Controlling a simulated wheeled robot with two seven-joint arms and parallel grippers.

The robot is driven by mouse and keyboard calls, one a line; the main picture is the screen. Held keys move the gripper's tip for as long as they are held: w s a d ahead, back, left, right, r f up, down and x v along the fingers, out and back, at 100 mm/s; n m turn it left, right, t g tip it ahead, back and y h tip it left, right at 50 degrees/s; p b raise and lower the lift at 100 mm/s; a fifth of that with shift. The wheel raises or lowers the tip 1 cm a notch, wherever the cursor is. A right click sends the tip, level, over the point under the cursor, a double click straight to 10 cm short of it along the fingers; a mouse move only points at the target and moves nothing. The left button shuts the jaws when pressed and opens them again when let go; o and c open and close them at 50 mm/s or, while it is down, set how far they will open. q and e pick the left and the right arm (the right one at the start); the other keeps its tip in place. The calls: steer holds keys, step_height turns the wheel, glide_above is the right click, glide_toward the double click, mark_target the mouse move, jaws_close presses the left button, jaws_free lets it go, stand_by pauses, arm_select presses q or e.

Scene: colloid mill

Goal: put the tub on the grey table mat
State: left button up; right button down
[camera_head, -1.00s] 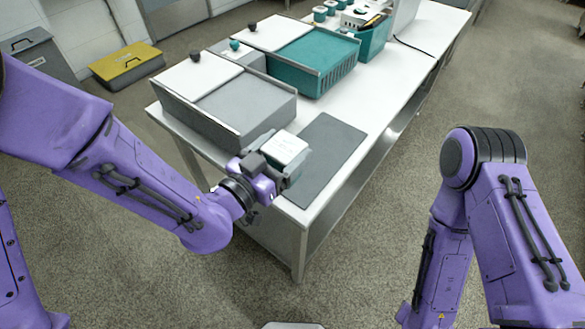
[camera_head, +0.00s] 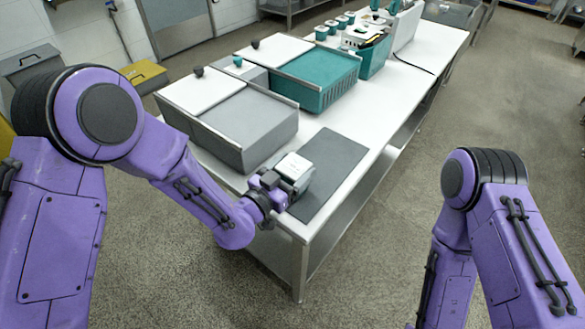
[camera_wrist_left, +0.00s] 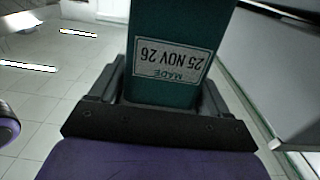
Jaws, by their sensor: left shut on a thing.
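The tub (camera_head: 294,166) is small, with a white top, and sits between the fingers of my left gripper (camera_head: 282,184). In the left wrist view the tub (camera_wrist_left: 170,55) shows a teal side with a white date label, between the dark fingers (camera_wrist_left: 163,92). The left gripper is shut on it. The grey table mat (camera_head: 336,165) lies flat on the table near its front end. The tub overlaps the mat's left part in the head view; I cannot tell whether it touches the mat. My right gripper is out of view.
A grey bin (camera_head: 250,124) with a white lid part stands just left of the mat. A teal bin (camera_head: 318,78) is behind it, with a teal caddy (camera_head: 374,57) further back. The white table (camera_head: 375,128) is clear right of the mat.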

arm_select(q)
steer(key=shift+s, duration=0.1)
steer(key=o, duration=1.3)
steer(key=shift+f, duration=0.1)
steer(key=shift+o, duration=0.2)
steer(key=shift+r, duration=0.25)
steer(key=b+v, duration=0.2)
steer(key=v, duration=1)
steer(key=shift+b, duration=0.3)
